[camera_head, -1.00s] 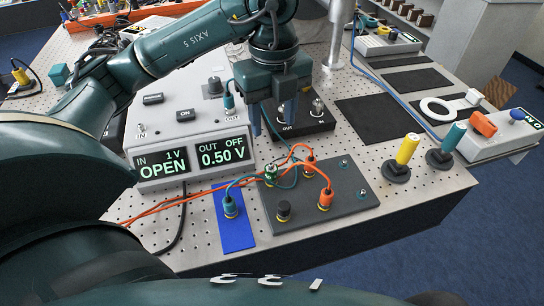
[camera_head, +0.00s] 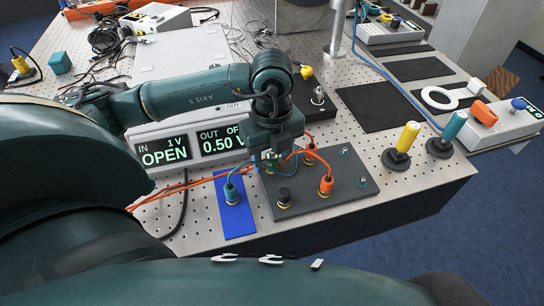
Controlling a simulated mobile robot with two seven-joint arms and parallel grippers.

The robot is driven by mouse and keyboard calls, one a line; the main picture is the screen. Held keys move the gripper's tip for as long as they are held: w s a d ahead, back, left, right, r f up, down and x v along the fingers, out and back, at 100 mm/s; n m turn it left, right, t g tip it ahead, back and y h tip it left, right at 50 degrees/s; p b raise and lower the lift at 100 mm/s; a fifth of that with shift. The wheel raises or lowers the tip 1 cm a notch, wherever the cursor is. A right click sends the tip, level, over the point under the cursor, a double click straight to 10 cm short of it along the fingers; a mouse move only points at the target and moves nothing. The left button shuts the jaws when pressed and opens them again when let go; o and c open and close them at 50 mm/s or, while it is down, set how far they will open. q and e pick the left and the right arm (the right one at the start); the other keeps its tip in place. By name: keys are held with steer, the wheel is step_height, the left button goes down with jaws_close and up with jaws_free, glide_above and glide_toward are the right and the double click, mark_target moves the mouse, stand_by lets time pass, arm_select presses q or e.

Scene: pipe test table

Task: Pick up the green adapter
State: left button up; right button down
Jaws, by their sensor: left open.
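The green adapter (camera_head: 269,168) stands on the left back part of the dark grey plate (camera_head: 350,189), mostly hidden by my gripper. My left gripper (camera_head: 268,161) points down at it, its open fingers low around or just above it; I cannot tell whether they touch it. A teal cable runs beside it to a teal plug (camera_head: 230,192) on the blue mat (camera_head: 237,217). My right gripper is not in view.
Orange plugs (camera_head: 326,185) with cables and a black knob (camera_head: 284,197) stand close by on the plate. The meter box (camera_head: 190,145) is behind left. Yellow (camera_head: 407,138) and teal (camera_head: 454,125) posts stand to the right.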

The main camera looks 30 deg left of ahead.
arm_select(q)
steer(key=shift+f, duration=0.1)
steer(key=shift+c, duration=0.2)
steer(key=c, duration=1)
step_height(320, 180, up, 10)
steer(key=shift+r, duration=0.1)
steer(key=o, duration=0.4)
jaws_close()
steer(key=s+a, duration=0.1)
steer(key=a, duration=0.4)
steer(key=s+a, duration=0.1)
steer(key=a, duration=0.5)
steer(key=s+a+f+b, duration=0.1)
steer(key=a, duration=0.5)
steer(key=shift+s, duration=0.3)
steer(key=s+a+r, duration=0.2)
steer(key=a+r, duration=0.1)
steer(key=a, duration=0.3)
steer(key=s+a+r, duration=0.2)
steer(key=a+r, duration=0.1)
steer(key=a, duration=0.2)
steer(key=shift+s+a+r, duration=0.3)
steer(key=shift+s+a, duration=0.05)
steer(key=shift+a, duration=0.05)
